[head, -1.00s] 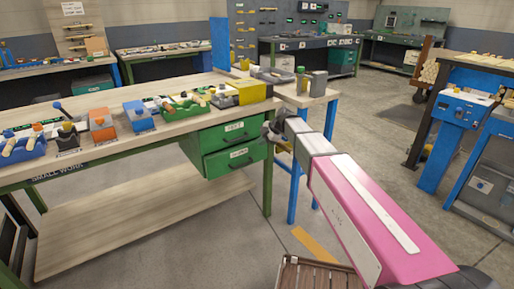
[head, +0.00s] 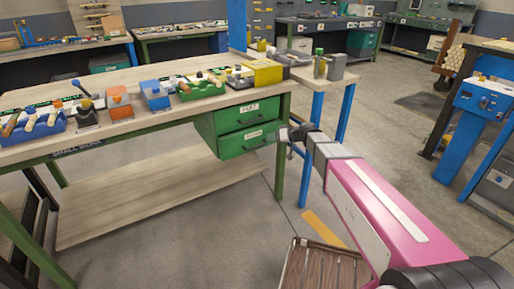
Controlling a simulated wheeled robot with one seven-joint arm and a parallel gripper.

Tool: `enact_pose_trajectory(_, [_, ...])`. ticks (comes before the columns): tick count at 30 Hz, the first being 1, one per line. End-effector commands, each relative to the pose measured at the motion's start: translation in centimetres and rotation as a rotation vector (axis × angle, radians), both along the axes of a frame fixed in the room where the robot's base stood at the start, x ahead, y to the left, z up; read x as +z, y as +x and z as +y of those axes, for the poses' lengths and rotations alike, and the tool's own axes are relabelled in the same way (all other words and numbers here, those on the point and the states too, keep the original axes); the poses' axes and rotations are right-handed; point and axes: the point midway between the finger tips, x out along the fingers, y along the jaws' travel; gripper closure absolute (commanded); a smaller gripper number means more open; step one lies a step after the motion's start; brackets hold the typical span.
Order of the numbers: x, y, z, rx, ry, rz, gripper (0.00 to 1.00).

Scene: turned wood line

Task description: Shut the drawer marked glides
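Two green drawers hang under the right end of the wooden workbench (head: 150,88). The upper drawer (head: 232,117) has a white label that seems to read felt. The lower drawer (head: 234,146) has a white label that is small but seems to read glides, and a dark bar handle below it. I cannot tell for sure how far the lower front stands out. My gripper (head: 287,134) is at the end of my pink arm, just right of the lower drawer's right edge. Its fingers are small and dark, so their opening and any contact are unclear.
A small side table (head: 302,74) with blue legs stands close behind my gripper, carrying a grey block and a bottle. A green bench leg (head: 280,175) is just below my gripper.

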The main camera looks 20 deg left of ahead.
Motion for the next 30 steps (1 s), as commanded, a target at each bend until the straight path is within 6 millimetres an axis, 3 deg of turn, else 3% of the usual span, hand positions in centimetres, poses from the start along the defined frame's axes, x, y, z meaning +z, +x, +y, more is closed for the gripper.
enact_pose_trajectory(6, [-3.7,-1.4,-0.7,-0.319,0.241,0.555,0.76])
enact_pose_trajectory(12, [-5.7,-1.7,-1.4,-0.48,0.386,0.883,0.76])
enact_pose_trajectory(20, [-6.3,-1.3,-0.6,-0.516,0.424,0.967,0.76])
enact_pose_trajectory(30, [-7.4,0.6,4.9,-0.515,0.422,0.963,0.76])
